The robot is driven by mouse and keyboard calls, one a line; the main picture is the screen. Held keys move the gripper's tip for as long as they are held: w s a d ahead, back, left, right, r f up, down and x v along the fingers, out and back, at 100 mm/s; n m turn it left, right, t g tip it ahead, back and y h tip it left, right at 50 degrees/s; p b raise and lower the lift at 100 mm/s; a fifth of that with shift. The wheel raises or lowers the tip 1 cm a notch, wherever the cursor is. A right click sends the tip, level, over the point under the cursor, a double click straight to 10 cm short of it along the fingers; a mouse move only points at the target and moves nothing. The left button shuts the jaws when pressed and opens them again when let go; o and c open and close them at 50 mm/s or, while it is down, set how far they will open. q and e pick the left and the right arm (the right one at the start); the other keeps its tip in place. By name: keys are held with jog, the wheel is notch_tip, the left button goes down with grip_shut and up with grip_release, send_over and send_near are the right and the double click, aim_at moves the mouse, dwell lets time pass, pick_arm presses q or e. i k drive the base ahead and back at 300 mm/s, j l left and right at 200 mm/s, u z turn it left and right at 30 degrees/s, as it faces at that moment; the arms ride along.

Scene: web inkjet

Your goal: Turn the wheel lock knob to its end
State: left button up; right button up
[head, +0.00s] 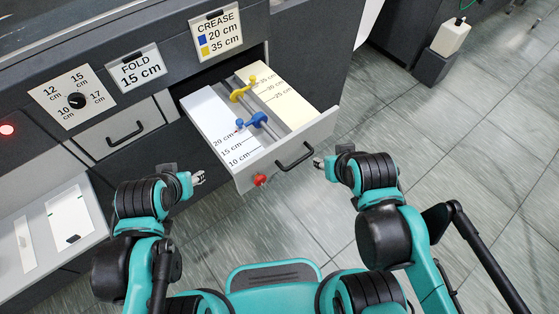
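A small red knob (260,179) sticks out low on the front of the open drawer (230,171), left of the drawer's black handle; it appears to be the wheel lock knob. Inside the drawer, a blue wheel piece (252,122) and a yellow wheel piece (243,90) sit on rails between two printed centimetre scales. My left gripper (201,177) is left of the red knob, apart from it, with its fingers parted and empty. My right gripper (319,166) is right of the drawer front, also parted and empty, touching nothing.
The drawer's black handle (295,156) juts out between the red knob and my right gripper. A black dial (76,100) and a closed drawer (124,127) are on the cabinet at left. A pale bottle (451,37) stands at the upper right.

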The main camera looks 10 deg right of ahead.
aim_at(260, 180)
jog(key=k+z, duration=0.2)
jog(key=k, duration=1.2)
